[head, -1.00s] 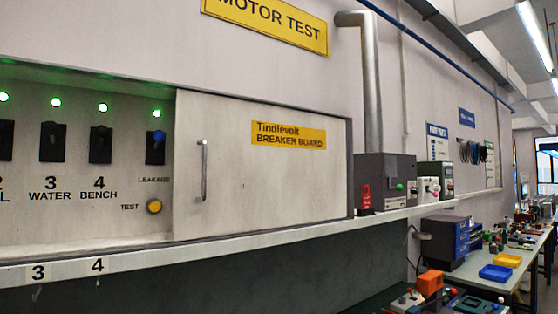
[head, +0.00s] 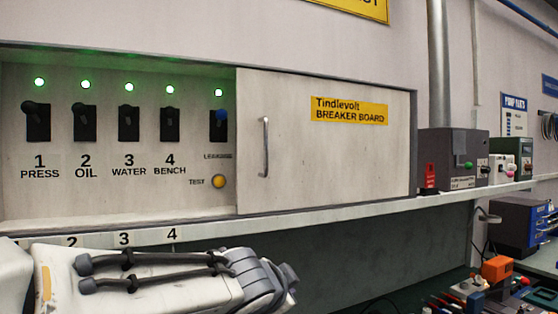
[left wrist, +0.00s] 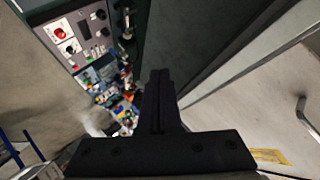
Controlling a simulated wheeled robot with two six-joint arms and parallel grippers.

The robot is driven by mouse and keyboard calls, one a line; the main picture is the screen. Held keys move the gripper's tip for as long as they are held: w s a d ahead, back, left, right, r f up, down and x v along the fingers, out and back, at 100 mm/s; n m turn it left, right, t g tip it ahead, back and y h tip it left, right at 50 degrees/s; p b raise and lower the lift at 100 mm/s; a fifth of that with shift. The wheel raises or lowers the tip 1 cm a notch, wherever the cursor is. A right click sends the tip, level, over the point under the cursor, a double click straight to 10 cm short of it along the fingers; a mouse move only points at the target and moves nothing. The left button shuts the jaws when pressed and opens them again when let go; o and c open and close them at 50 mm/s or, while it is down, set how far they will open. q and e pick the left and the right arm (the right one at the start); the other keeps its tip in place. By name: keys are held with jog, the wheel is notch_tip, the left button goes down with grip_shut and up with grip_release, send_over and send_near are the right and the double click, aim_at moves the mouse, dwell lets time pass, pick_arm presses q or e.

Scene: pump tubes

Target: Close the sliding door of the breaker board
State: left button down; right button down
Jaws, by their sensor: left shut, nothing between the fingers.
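The sliding door (head: 330,165) of the breaker board is a pale panel with a yellow label, standing at the right of the recess. Its upright metal handle (head: 265,147) is near the door's left edge. Left of the door the switches (head: 129,123) and the yellow test button (head: 218,181) are uncovered. My left arm crosses the bottom left of the head view, below the shelf; its gripper does not show there. In the left wrist view my left gripper (left wrist: 158,76) is shut and empty, apart from the handle (left wrist: 304,112) at the right. My right gripper is not in view.
A shelf edge (head: 300,212) with numbered tags runs below the board. A grey box (head: 452,158) and a red lockout piece (head: 430,178) stand on it right of the door. Green lamps (head: 129,87) glow above the switches. The shelf before the door is clear.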

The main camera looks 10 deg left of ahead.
aim_at(272, 164)
pick_arm(q)
jog(key=w+a+r+m+t+h, duration=0.25)
jog(key=r+m, duration=0.25)
jog(key=r, duration=0.6)
jog(key=w+a+r+m+t+h, duration=0.1)
jog(key=w+a+r+m+t, duration=0.3)
jog(key=r, duration=0.7)
jog(key=w+d+m+g+p, duration=0.15)
jog(key=w+d, duration=0.25)
jog(key=w, duration=0.4)
jog(key=a, duration=0.2)
jog(key=s+a, duration=0.1)
jog(key=shift+s+a+r, duration=0.15)
jog(key=shift+a+r, duration=0.05)
jog(key=shift+a, duration=0.2)
